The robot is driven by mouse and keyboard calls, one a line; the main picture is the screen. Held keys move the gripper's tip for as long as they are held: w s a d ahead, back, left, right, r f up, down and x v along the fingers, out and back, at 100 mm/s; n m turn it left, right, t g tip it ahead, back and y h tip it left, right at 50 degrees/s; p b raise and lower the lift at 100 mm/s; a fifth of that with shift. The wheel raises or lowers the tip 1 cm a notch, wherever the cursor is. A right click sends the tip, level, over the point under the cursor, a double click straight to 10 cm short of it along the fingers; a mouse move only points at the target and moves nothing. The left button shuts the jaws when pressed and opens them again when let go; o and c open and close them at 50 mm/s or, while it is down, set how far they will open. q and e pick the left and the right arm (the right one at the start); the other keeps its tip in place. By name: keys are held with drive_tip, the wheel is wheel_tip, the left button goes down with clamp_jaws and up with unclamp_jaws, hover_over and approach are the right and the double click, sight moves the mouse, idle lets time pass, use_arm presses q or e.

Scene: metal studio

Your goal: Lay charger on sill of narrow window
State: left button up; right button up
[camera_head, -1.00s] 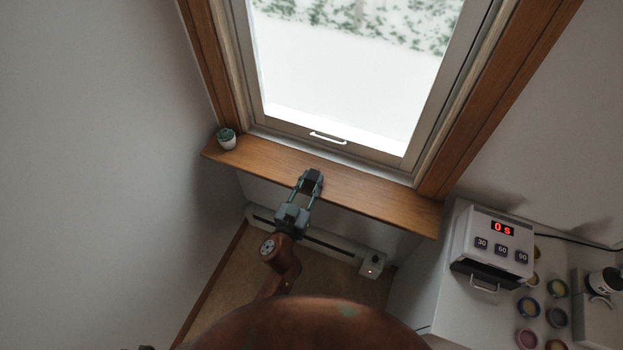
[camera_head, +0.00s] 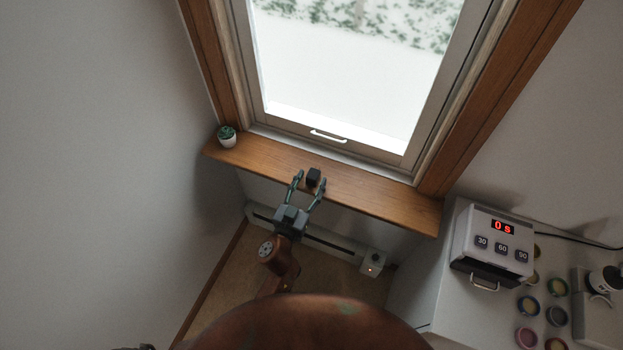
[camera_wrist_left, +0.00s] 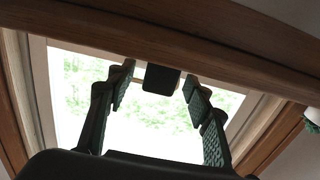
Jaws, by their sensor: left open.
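The charger (camera_head: 314,177) is a small black block resting on the wooden sill (camera_head: 370,196) below the narrow window (camera_head: 345,95). My left gripper (camera_head: 308,183) is open at the front edge of the sill, its fingertips spread close to the charger's near side. In the left wrist view the charger (camera_wrist_left: 162,79) shows between the tips of the open left gripper (camera_wrist_left: 160,80), with a gap to either finger. The sill's wooden edge (camera_wrist_left: 200,50) crosses above it there.
A small potted succulent (camera_head: 227,137) stands at the sill's left end. A heater (camera_head: 325,243) runs along the wall below. At right, a counter holds a timer box (camera_head: 494,243) reading 0 s and several small round pots (camera_head: 528,306). The sill right of the charger is clear.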

use_arm(q)
drive_tip(key=v, duration=1.1)
use_arm(e)
drive_tip(key=shift+a, duration=0.1)
